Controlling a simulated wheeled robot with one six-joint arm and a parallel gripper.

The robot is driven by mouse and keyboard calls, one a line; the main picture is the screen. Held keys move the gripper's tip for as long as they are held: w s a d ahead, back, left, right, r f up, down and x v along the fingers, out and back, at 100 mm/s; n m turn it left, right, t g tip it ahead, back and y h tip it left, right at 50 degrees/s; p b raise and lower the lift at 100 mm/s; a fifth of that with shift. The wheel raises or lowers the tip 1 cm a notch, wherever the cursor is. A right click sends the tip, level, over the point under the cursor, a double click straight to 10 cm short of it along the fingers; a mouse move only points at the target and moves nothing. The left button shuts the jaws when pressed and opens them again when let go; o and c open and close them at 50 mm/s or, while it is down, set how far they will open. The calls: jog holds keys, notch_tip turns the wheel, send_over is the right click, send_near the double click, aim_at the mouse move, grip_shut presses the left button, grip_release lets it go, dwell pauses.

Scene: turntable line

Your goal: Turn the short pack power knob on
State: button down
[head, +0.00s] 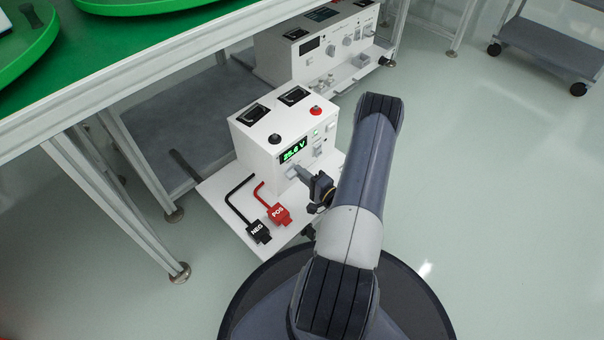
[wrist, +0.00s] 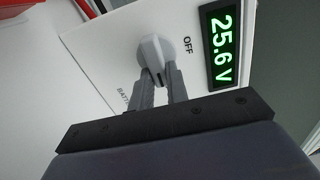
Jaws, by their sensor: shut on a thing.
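The short power pack (head: 262,150) is a white box on a low shelf, with a lit green display (head: 293,150) reading 25.6 V. Its grey knob (wrist: 155,52) shows in the wrist view, left of the display (wrist: 222,45), with the word OFF printed between them and a partly hidden word starting BATT below left. My gripper (wrist: 160,80) is shut on the knob, one finger on each side. In the head view my gripper (head: 296,171) reaches the front panel, and the knob is mostly hidden there.
A red POS plug (head: 279,214) and a black NEG plug (head: 258,230) with cables lie on the white shelf (head: 222,200) left of my gripper. A second white unit (head: 285,55) stands behind. A grey cart (head: 555,45) is far right; the floor between is clear.

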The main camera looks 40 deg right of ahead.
dwell(0.4)
jog(key=c, duration=1.4)
grip_release()
